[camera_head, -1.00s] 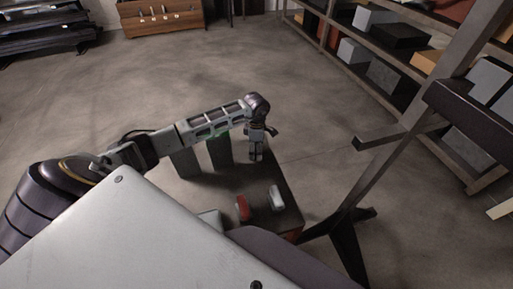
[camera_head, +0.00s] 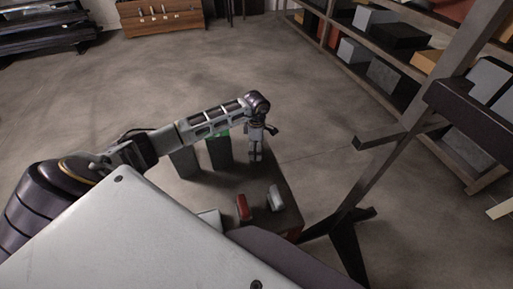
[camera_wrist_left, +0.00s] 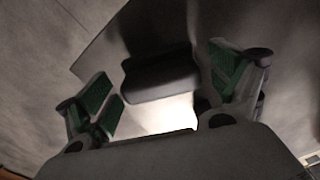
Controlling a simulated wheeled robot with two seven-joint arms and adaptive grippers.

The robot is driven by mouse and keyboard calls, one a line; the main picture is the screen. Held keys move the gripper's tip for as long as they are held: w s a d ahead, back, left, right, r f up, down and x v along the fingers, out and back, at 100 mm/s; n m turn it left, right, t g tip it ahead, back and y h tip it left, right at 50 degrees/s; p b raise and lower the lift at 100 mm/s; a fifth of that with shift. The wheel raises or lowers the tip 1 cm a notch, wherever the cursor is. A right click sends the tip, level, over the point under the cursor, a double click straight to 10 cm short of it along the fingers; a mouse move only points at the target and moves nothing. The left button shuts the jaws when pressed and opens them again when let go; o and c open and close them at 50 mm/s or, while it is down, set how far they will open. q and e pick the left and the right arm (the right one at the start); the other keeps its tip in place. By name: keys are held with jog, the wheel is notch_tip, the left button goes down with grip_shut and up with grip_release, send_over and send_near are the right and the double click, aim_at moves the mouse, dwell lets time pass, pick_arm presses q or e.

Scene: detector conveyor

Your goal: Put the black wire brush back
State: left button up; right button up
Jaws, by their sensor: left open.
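My left arm reaches in from the left in the head view, and its gripper (camera_head: 256,157) points down over the far part of a dark table top (camera_head: 262,184). In the left wrist view the gripper (camera_wrist_left: 165,90) is open, with its green finger pads spread apart. A dark, rounded block (camera_wrist_left: 160,76) shows between the pads, with a bright patch below it. It may be the black wire brush, but its bristles cannot be made out. I cannot tell whether the fingers touch it. My right gripper is not in view.
A red item (camera_head: 243,208) and a whitish item (camera_head: 275,198) lie on the near part of the table top. Two dark upright blocks, one here (camera_head: 219,153), stand under my forearm. A metal stand (camera_head: 368,185) is on the right, before loaded shelves (camera_head: 385,75). Open floor lies beyond.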

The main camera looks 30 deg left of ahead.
pick_arm(q)
notch_tip(320, 180, up, 12)
jog(key=b, duration=0.2)
jog(key=shift+f, duration=0.25)
dwell(0.7)
